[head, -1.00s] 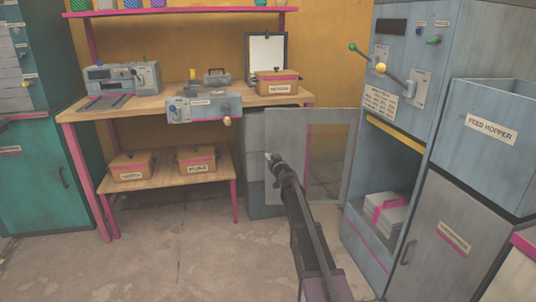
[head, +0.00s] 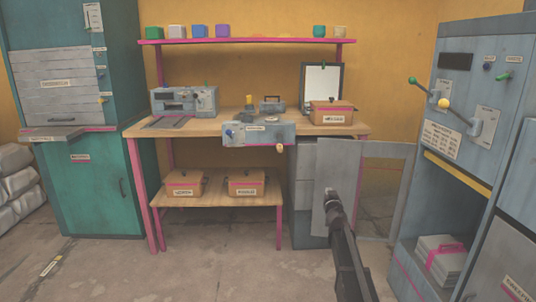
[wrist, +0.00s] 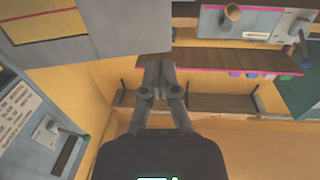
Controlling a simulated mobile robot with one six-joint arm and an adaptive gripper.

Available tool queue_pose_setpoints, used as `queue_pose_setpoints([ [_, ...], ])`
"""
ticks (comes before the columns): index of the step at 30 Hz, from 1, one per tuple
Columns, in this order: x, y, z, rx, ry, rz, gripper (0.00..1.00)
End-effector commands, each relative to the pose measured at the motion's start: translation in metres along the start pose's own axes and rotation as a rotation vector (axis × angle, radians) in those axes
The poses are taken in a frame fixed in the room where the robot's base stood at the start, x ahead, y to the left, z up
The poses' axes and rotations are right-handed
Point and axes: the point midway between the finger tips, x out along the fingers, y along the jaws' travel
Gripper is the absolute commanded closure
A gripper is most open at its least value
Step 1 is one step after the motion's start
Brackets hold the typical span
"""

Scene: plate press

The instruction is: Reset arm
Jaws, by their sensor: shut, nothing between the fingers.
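My arm rises from the bottom right of the head view, and my gripper (head: 333,197) is at its upper end. It is in front of a grey panel (head: 324,222) beside the workbench, with floor visible around the arm. In the wrist view my gripper's two fingers (wrist: 158,76) lie close together, shut and empty. That view appears upside down, with the bench's drawer unit and pink-edged shelf beyond the fingers. I cannot see the fingers touching anything.
The wooden workbench (head: 205,131) carries a grey device (head: 184,101) and a lidded box (head: 331,115). A blue-grey machine (head: 455,131) with levers stands at the right, a teal cabinet (head: 95,190) at the left. An open-framed panel (head: 402,190) is near my arm. Central floor is clear.

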Motion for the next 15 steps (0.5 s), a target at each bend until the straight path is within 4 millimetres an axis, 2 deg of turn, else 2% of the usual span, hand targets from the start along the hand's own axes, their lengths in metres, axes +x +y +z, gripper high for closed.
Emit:
queue_pose_setpoints([
  [1,-0.015,0.006,0.001,0.001,-0.014,0.05,1.0],
  [8,-0.068,0.033,0.025,0.001,-0.162,0.273,1.0],
  [15,-0.137,0.046,0.068,-0.005,-0.431,0.421,1.0],
])
